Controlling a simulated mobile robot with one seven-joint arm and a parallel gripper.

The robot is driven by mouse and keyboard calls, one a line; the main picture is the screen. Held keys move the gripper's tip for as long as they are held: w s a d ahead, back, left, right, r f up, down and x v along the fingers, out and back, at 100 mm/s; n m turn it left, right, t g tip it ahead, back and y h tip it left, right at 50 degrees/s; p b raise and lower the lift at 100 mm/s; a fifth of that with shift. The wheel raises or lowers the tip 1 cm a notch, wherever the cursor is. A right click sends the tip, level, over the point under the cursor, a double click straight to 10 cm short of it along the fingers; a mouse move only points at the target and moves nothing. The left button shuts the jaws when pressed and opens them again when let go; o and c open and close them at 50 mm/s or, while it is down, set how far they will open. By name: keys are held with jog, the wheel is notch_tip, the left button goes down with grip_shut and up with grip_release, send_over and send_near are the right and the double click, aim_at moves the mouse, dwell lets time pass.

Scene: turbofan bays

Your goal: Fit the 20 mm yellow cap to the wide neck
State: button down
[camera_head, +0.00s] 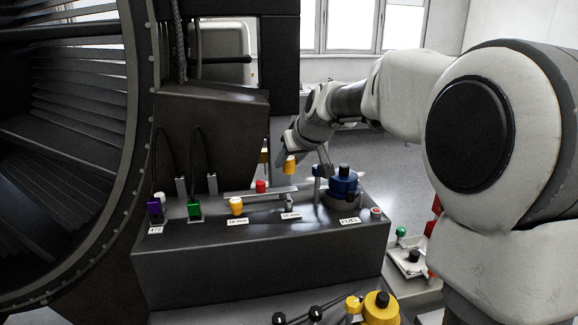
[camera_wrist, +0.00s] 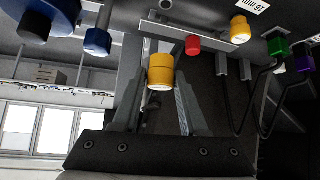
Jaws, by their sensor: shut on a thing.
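A yellow cap with a pale end (camera_head: 290,165) is held between the jaws of my gripper (camera_head: 290,156), above the dark bench deck. In the wrist view the same cap (camera_wrist: 160,74) sits between the two fingertips of my gripper (camera_wrist: 161,84). The held cap is apart from the deck. A second yellow cap (camera_head: 236,204) sits on the deck behind a 16 mm label; it also shows in the wrist view (camera_wrist: 240,31). A second label (camera_head: 291,216) lies to its right, too small to read surely. I cannot make out the wide neck clearly.
A red cap (camera_head: 261,186) stands at a grey rail (camera_head: 275,193) across the deck. A blue unit with a black top (camera_head: 343,183) stands right, by the FUEL label (camera_head: 350,221). Green (camera_head: 194,209) and purple (camera_head: 155,210) connectors stand left. The engine casing (camera_head: 140,120) fills the far left.

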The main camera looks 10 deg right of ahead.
dwell(0.4)
jog(key=b, duration=0.6)
send_over(290, 202)
notch_tip(290, 202, down, 6)
jog(key=shift+r, duration=0.1)
jog(key=shift+b, duration=0.35)
dwell(1.9)
jog(key=shift+f+b, duration=0.3)
jog(key=shift+f, duration=0.1)
jog(key=shift+f+b, duration=1.15)
jog(key=shift+f, duration=0.1)
jog(key=shift+r, duration=0.1)
jog(key=shift+r+p, duration=0.9)
jog(key=shift+r, duration=0.3)
jog(key=shift+f+b, duration=0.15)
jog(key=shift+b, duration=0.3)
dwell(0.9)
